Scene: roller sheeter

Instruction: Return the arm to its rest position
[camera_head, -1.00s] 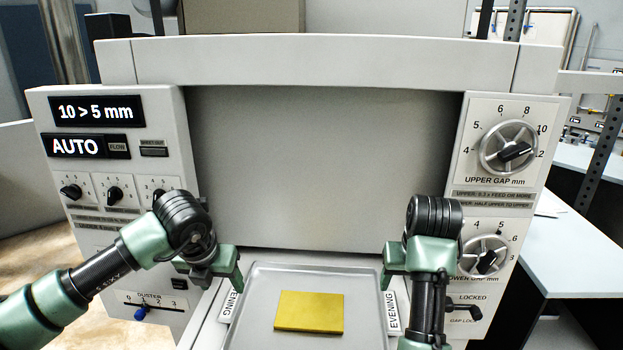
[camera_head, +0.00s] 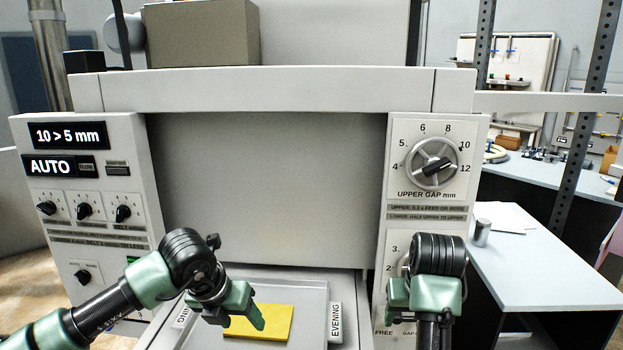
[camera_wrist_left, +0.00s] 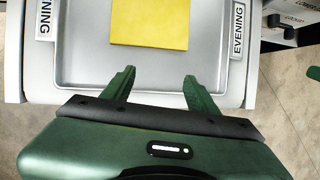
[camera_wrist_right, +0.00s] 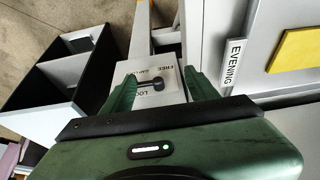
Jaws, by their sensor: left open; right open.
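My left gripper (camera_head: 236,312) is in front of the sheeter's tray (camera_head: 306,292), partly covering the yellow slab (camera_head: 277,322) in the head view. In the left wrist view its fingers (camera_wrist_left: 157,88) are open and empty, short of the slab (camera_wrist_left: 150,24) on the grey tray (camera_wrist_left: 85,62). My right gripper (camera_head: 425,300) is in front of the machine's right panel, over the lower gap dial area. In the right wrist view its fingers (camera_wrist_right: 160,88) are open, with the gap lock lever (camera_wrist_right: 158,83) visible between them and not clearly touched.
The sheeter has a left control panel (camera_head: 85,205) and an upper gap dial (camera_head: 434,163). A pale side table (camera_head: 530,262) with a metal cylinder (camera_head: 481,232) stands at right. A dark-edged open shelf (camera_wrist_right: 70,75) lies left in the right wrist view.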

